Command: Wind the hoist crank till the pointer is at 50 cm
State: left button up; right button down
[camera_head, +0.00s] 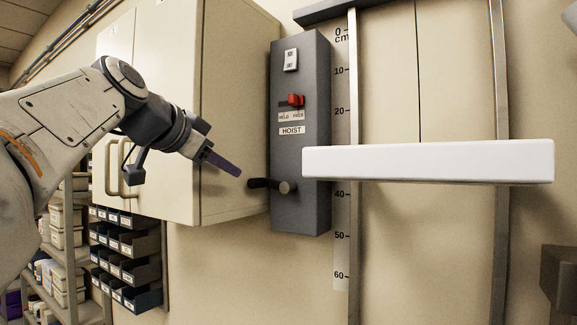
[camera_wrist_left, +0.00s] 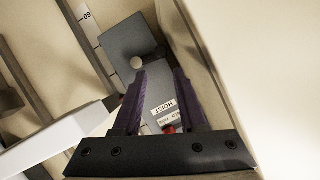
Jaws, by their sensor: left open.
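The dark grey hoist box (camera_head: 301,215) hangs on the wall and carries a HOIST label. The white platform (camera_head: 430,162) spans the rails and hides the centimetre scale (camera_head: 341,235) between about 20 and 40. I cannot make out a separate pointer. My right gripper is not in view.
A red switch lever (camera_head: 296,100) with HELD and FREE labels sits above the crank. A beige cabinet (camera_head: 236,110) stands close on the left of the hoist box, beside my arm. Dark bins (camera_head: 133,245) hang below left. The wall below the hoist box is clear.

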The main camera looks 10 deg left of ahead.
aim_at(252, 181)
pick_arm(q)
jog(key=p+x, duration=0.3)
jog(key=x, duration=0.6)
jog(key=shift+w+r, duration=0.1)
jog(key=shift+r, duration=0.05)
jog(key=shift+w+f, duration=0.3)
jog(key=shift+w, duration=0.2)
grip_shut()
dwell(0.7)
